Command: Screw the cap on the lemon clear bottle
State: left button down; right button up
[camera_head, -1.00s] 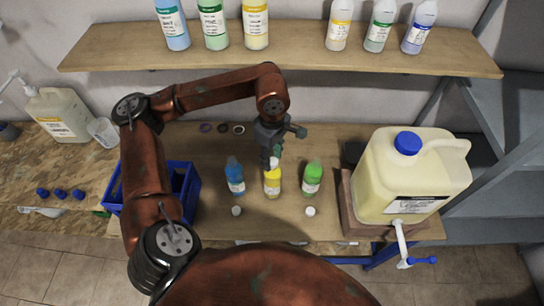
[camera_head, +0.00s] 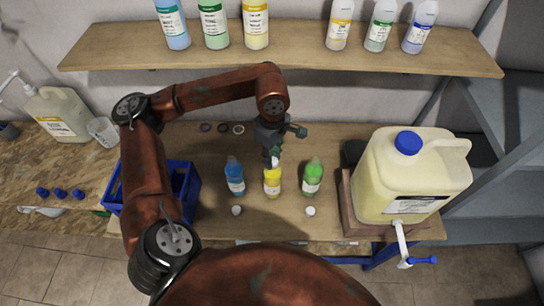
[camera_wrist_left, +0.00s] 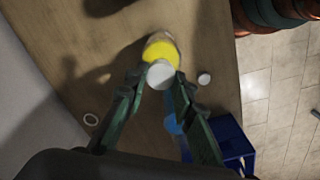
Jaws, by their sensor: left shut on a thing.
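The lemon clear bottle, taken to be the yellow one (camera_head: 272,184), stands upright on the workbench between a blue and a green bottle; its label is too small to read. It also shows in the wrist view (camera_wrist_left: 160,50). My left gripper (camera_head: 274,155) points down over its neck. In the wrist view, the left gripper (camera_wrist_left: 158,84) is shut on a white cap (camera_wrist_left: 160,73) at the bottle's top. I cannot tell how far the cap sits on the thread. My right gripper is out of view.
A blue bottle (camera_head: 235,178) and a green bottle (camera_head: 312,178) stand close on either side. Two loose white caps (camera_head: 236,210) (camera_head: 310,211) lie in front. A blue crate (camera_head: 184,178) is left; a large yellowish canister (camera_head: 408,180) is right. A shelf (camera_head: 290,58) runs behind.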

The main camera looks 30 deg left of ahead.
pick_arm(q)
jog(key=shift+f, duration=0.1)
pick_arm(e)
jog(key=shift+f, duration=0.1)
pick_arm(q)
jog(key=m+b, duration=0.2)
jog(key=m, duration=0.2)
jog(key=shift+f, duration=0.1)
jog(key=shift+m+b, duration=0.6)
jog(key=shift+m, duration=0.3)
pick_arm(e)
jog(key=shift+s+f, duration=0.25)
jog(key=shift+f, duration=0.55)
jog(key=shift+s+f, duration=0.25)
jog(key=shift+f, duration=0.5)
pick_arm(q)
jog(key=shift+w+m+b, duration=0.1)
jog(key=shift+m+b, duration=0.65)
jog(key=shift+m, duration=0.35)
jog(key=m+b, duration=0.1)
jog(key=m, duration=0.1)
jog(key=shift+m, duration=0.4)
jog(key=shift+m+b, duration=0.3)
jog(key=shift+b, duration=0.05)
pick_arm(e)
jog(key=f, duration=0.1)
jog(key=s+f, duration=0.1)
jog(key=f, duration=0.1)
